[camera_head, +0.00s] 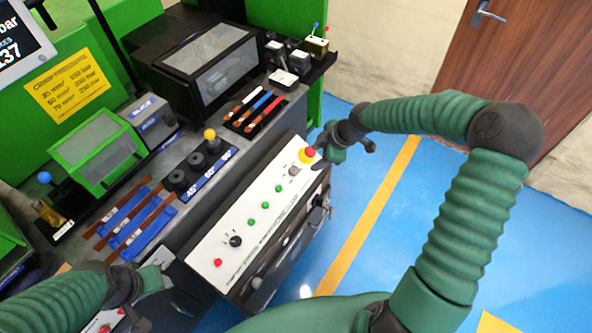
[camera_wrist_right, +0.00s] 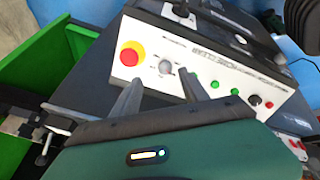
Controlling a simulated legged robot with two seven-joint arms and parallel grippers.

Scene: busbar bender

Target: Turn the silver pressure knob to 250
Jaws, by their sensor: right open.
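The silver pressure knob (camera_wrist_right: 165,67) is on the white control panel, beside the red emergency button with a yellow collar (camera_wrist_right: 129,54). The knob also shows in the head view (camera_head: 294,171), small, near the panel's far end. My right gripper (camera_wrist_right: 160,92) is open and empty; its two fingers point at the panel with the knob ahead, between and beyond the tips. In the head view the right gripper (camera_head: 323,153) is beside the red button. The knob's setting is too small to read.
The control panel (camera_head: 214,247) also carries green buttons, a black knob (camera_head: 235,241) and a red button. A yellow sign (camera_head: 66,85) and a display (camera_head: 18,42) are at upper left. Colored-handled tools (camera_head: 258,106) lie on the bench.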

